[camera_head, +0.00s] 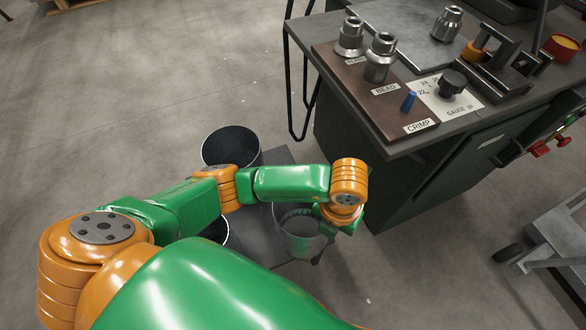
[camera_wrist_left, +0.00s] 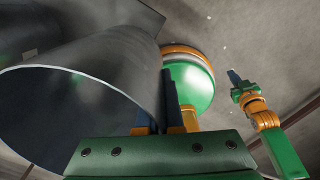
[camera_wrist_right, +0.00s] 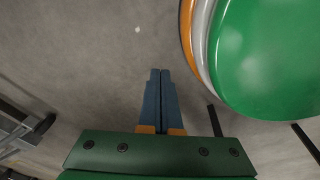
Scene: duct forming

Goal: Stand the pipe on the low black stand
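A grey open-ended pipe (camera_head: 300,239) is roughly upright below my left gripper (camera_head: 343,222) in the head view. In the left wrist view the pipe (camera_wrist_left: 85,70) fills the left side, and its rim runs in to the left gripper (camera_wrist_left: 158,108). The fingers appear closed on its wall, one on each side. A low dark platform (camera_head: 281,156), seemingly the stand, shows partly behind my left arm. I cannot tell whether the pipe touches it. My right gripper (camera_wrist_right: 160,95) is shut and empty over bare floor; it also shows in the left wrist view (camera_wrist_left: 240,85).
Another dark round open container (camera_head: 231,147) stands behind my left arm; another rim (camera_head: 217,231) is partly hidden by it. A workbench (camera_head: 400,140) with metal dies and a gauge stands at right. A grey cart (camera_head: 560,240) is at far right. Floor at left is clear.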

